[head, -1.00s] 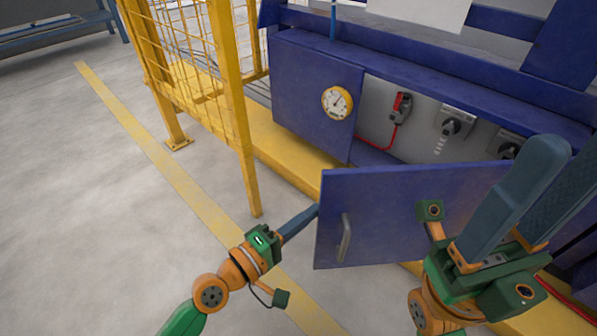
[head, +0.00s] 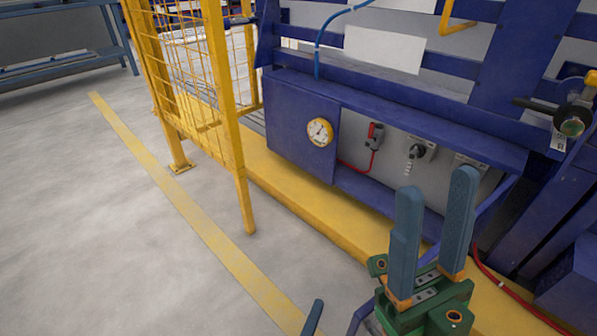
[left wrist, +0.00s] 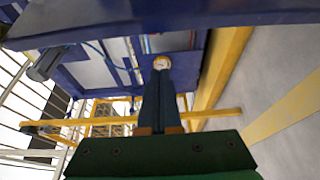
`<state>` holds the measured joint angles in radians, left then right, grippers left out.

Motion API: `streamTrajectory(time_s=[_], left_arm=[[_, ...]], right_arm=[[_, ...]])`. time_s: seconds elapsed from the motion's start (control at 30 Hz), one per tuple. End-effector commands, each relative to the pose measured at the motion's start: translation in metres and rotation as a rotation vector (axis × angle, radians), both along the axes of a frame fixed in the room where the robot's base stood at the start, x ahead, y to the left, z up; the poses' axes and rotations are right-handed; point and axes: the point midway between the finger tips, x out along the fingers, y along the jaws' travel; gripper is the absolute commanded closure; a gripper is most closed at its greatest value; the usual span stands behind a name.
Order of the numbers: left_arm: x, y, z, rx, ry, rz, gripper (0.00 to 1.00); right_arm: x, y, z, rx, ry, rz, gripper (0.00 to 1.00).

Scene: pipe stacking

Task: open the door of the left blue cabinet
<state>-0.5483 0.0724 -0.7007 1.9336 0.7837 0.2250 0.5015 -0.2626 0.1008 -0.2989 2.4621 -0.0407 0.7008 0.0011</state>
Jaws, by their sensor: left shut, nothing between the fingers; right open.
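The left blue cabinet's opening (head: 392,180) is uncovered, showing a grey interior with a red switch (head: 375,135) and sockets. Its door (head: 487,213) shows almost edge-on as a thin blue strip running from the opening's right side toward me; my right gripper hides much of it. The handle cannot be made out. My right gripper (head: 438,182) is open and empty, fingers up, in front of the opening. My left gripper (head: 313,317) shows only a finger at the bottom edge. In the left wrist view, its fingers (left wrist: 159,72) are together and empty.
A blue panel with a round yellow-rimmed gauge (head: 319,131) is left of the opening. A yellow mesh fence (head: 225,120) stands further left. A yellow plinth (head: 300,210) runs below the cabinet. The grey floor at left is clear.

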Motion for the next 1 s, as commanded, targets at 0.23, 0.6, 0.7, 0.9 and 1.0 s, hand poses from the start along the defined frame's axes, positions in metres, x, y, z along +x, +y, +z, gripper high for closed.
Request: streamTrajectory(time_s=[0.23,0.6,0.7,0.9,1.0], left_arm=[[0.000,0.000,0.000,0.000,0.000,0.000,1.00],[-0.048,0.025,0.001,0.003,0.003,-0.004,1.00],[-0.059,0.031,0.000,0.002,0.002,-0.003,1.00],[-0.062,0.034,0.000,0.007,-0.005,0.000,1.00],[-0.059,0.035,0.000,0.056,-0.034,0.003,1.00]], right_arm=[[0.000,0.000,0.000,0.000,0.001,0.000,0.50],[0.002,0.001,0.008,-0.011,0.023,-0.004,0.50],[0.003,0.002,0.007,-0.015,0.041,-0.006,0.50],[0.004,0.003,0.003,-0.023,0.053,-0.006,0.50],[0.004,0.003,0.004,-0.024,0.058,-0.007,0.50]])
